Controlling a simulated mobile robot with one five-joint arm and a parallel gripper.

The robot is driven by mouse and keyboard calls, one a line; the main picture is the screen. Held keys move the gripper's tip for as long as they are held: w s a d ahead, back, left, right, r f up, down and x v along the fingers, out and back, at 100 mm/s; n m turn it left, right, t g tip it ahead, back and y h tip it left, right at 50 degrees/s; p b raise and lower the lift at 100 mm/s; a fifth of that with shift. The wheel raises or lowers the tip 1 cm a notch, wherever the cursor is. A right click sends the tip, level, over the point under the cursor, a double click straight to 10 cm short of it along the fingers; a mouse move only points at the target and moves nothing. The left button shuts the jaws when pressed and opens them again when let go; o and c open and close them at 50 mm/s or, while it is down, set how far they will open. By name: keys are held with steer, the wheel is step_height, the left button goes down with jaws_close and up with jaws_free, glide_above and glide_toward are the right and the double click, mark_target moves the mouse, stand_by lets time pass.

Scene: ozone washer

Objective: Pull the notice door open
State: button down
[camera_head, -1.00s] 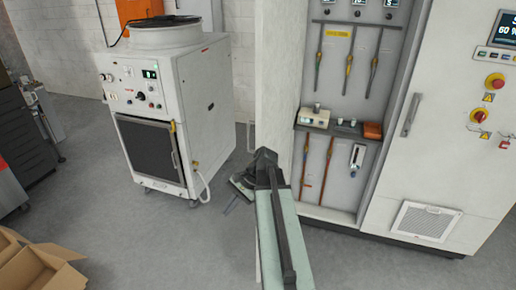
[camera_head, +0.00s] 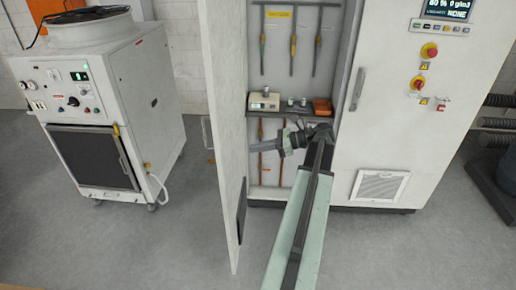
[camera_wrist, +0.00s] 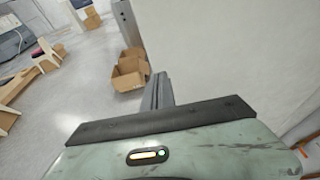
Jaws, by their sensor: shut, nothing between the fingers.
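The notice door (camera_head: 222,110) is a tall white panel standing swung out at the left side of the tall white cabinet, with its inner face toward me. A thin handle (camera_head: 207,133) shows beyond its left edge. My gripper (camera_head: 253,149) is shut and empty. It points left at the inner face of the door, in front of the cabinet's lower shelf; I cannot tell whether it touches the door. In the wrist view the dark shut fingers (camera_wrist: 160,92) stand beside a large pale surface (camera_wrist: 220,50), apparently the door.
The open cabinet bay holds hanging tools and a shelf with a small device (camera_head: 264,101) and an orange box (camera_head: 322,106). A closed cabinet door (camera_head: 400,110) is on the right. A white machine (camera_head: 95,110) stands at left. Cardboard boxes (camera_wrist: 130,70) lie on the floor.

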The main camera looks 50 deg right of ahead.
mark_target(223, 152)
steer(key=x, duration=0.6)
steer(key=r+b+x, duration=0.1)
steer(key=x, duration=0.3)
steer(key=shift+w, duration=0.1)
